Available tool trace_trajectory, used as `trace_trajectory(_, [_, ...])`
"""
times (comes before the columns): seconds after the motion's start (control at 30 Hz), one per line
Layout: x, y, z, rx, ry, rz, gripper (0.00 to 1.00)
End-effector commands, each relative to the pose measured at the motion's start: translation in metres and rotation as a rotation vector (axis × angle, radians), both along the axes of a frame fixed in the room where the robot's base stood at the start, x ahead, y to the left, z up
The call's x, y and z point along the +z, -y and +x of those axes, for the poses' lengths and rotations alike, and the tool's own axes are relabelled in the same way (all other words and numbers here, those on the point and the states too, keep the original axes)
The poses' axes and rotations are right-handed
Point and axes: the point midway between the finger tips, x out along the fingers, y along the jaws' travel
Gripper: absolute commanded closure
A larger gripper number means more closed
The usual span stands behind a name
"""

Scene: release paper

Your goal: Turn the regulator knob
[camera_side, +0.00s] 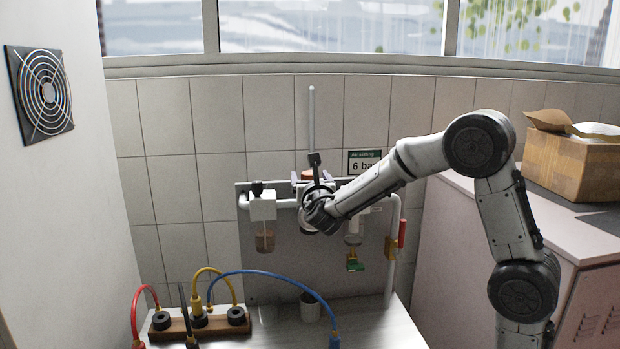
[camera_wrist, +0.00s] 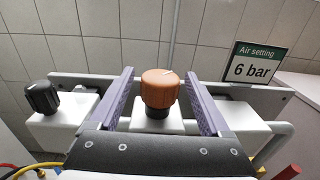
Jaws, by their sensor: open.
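The regulator knob (camera_wrist: 160,88) is orange-brown with a pale mark on its top, and stands on a white body in the wrist view. In the side view a small part of the knob (camera_side: 306,175) shows behind my wrist. My gripper (camera_wrist: 158,80) is open, with one purple finger on each side of the knob and a visible gap on both sides. In the side view my gripper's fingers are mostly hidden by the wrist. A sign (camera_wrist: 257,65) reading "Air setting 6 bar" stands to the right of the knob.
A black knob (camera_wrist: 41,97) sits on a white unit to the left. Red, yellow and blue hoses (camera_side: 275,273) run above the bench (camera_side: 370,325). A red-handled part (camera_side: 402,234) is on the right pipe.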

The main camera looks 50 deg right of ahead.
Motion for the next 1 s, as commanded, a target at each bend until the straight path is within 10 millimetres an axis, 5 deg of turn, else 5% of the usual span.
trace_trajectory(0.07, [0.0001, -0.0002, -0.0001, 0.000, 0.000, 0.000, 0.22])
trace_trajectory(0.5, [0.0001, -0.0005, -0.0002, 0.000, 0.000, 0.000, 1.00])
trace_trajectory(1.0, [0.0001, -0.0020, 0.0013, -0.137, 0.003, 0.001, 1.00])
